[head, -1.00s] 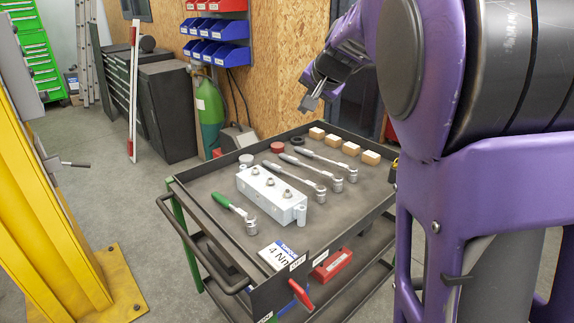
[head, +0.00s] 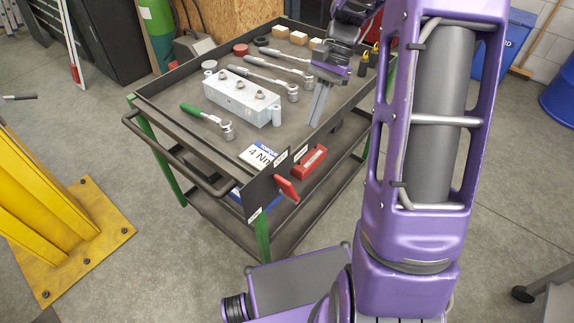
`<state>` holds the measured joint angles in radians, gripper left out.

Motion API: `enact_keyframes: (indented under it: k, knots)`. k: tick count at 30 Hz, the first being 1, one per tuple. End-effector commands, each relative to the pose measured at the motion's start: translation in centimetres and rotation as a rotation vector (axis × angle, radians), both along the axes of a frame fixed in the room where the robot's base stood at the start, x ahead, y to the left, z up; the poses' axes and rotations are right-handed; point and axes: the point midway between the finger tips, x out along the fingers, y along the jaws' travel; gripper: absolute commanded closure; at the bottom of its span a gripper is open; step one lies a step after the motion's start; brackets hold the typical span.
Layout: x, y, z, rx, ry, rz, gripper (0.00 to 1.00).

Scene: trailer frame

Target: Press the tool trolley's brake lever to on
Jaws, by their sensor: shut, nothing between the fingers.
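The tool trolley (head: 172,128) is a dark tray cart with green legs. Its brake lever (head: 287,188) is a short red handle on the near end panel. It tilts down to the right, below a small white label (head: 281,165); another white label (head: 255,215) sits lower left. The label wording is too small to read surely. My gripper (head: 317,118) is shut and empty, its grey fingers pointing down over the tray's right side. It is apart from the lever, above and to its right.
The tray holds a grey block with sockets (head: 240,97), several ratchets, wooden blocks (head: 280,32) and a torque card (head: 258,155). A red box (head: 310,160) lies below the right rim. A yellow post base (head: 90,225) stands left. Floor in front of the trolley is partly clear.

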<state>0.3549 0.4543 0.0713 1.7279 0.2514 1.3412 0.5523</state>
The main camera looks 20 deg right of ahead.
Motion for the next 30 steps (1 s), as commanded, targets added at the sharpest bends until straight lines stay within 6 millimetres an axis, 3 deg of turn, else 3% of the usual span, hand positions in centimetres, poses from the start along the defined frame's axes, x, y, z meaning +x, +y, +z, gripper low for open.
enact_keyframes:
  k: [14,27,30]
  knots:
    - [-0.3,0.4,-1.0,0.002,0.004,0.0,1.0]
    - [-2.6,3.6,-8.9,0.003,0.004,0.001,1.0]
    - [-3.4,4.7,-9.5,0.001,0.002,0.001,1.0]
